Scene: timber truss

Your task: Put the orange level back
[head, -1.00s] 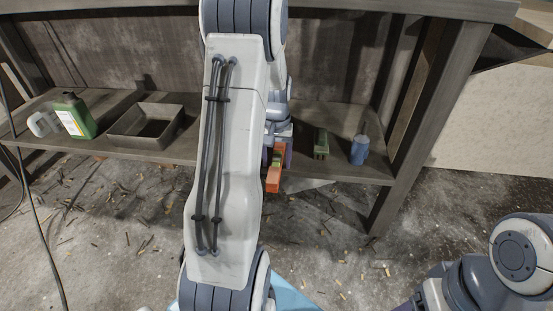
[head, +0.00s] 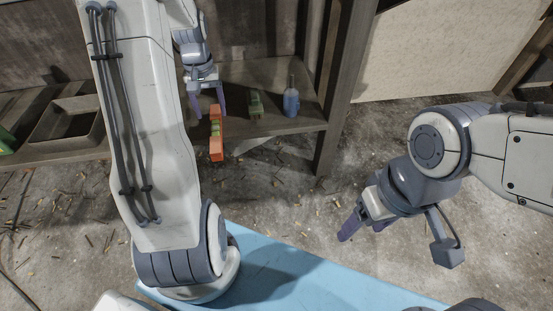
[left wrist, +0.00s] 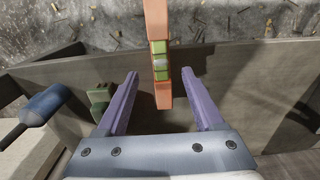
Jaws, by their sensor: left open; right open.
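The orange level (head: 216,147), with green and pale vials in its middle, lies on the lower shelf. Its near end sticks out past the shelf's front edge. My left gripper (head: 208,108) is open just behind it. In the left wrist view, the level (left wrist: 160,52) points between the open purple fingers (left wrist: 160,73), with a gap on both sides; I see no finger touching it. My right gripper (head: 362,230) is open and empty, above the floor in front of the bench, far from the level.
An open tray (head: 68,125) and part of a green container (head: 6,141) are on the left. The bench leg (head: 334,100) bounds the shelf on the right.

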